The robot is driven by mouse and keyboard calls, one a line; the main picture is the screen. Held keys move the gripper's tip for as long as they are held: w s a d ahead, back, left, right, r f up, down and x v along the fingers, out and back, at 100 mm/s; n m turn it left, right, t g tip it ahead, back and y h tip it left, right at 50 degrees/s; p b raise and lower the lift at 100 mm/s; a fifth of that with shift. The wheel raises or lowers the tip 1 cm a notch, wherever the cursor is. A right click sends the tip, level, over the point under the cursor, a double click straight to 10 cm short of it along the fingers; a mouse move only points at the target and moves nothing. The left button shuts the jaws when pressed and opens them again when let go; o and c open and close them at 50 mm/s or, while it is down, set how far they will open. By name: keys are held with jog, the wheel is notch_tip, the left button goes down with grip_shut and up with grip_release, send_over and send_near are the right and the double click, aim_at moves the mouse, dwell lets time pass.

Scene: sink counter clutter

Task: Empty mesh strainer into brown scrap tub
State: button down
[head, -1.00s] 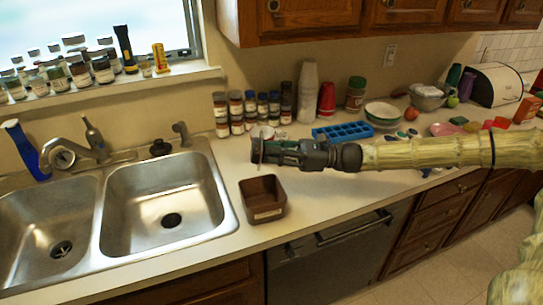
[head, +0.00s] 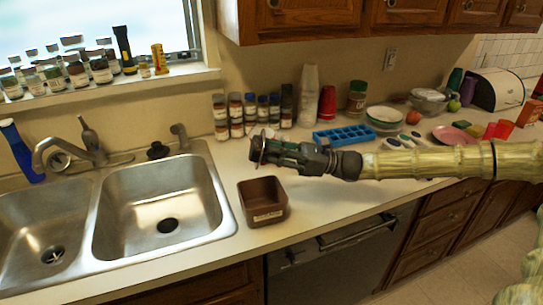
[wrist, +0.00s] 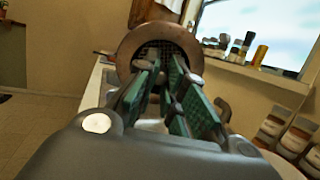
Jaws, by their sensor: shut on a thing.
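My gripper (head: 277,152) is shut on the mesh strainer, holding it in the air above the counter, behind and above the brown scrap tub. In the head view the strainer (head: 257,148) shows nearly edge-on as a thin brownish rim, tilted on its side. In the wrist view its round copper-brown rim (wrist: 131,42) stands beyond the green finger pads (wrist: 170,92), with dark mesh inside. Whether anything lies in the strainer cannot be told. The brown scrap tub (head: 247,204) is square, open-topped and labelled, standing on the counter right of the sink. Its visible inside looks empty.
A double steel sink (head: 225,215) with a faucet (head: 75,150) lies left of the tub. Spice jars (head: 236,115), a cup stack (head: 309,95) and a blue ice tray (head: 343,135) stand behind my gripper. Counter right of the tub is clear.

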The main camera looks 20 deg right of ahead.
jog(key=shift+a+f+t+y+b, duration=0.15)
jog(key=shift+y+b, duration=0.35)
jog(key=shift+b, duration=1.15)
jog(key=shift+d+f+t+y+b, duration=0.15)
jog(key=shift+y+b, duration=0.35)
jog(key=shift+b, duration=1.1)
jog(key=shift+a+f+t+y+b, duration=0.2)
jog(key=shift+y+b, duration=0.3)
jog(key=shift+b, duration=1.15)
jog(key=shift+r, duration=0.1)
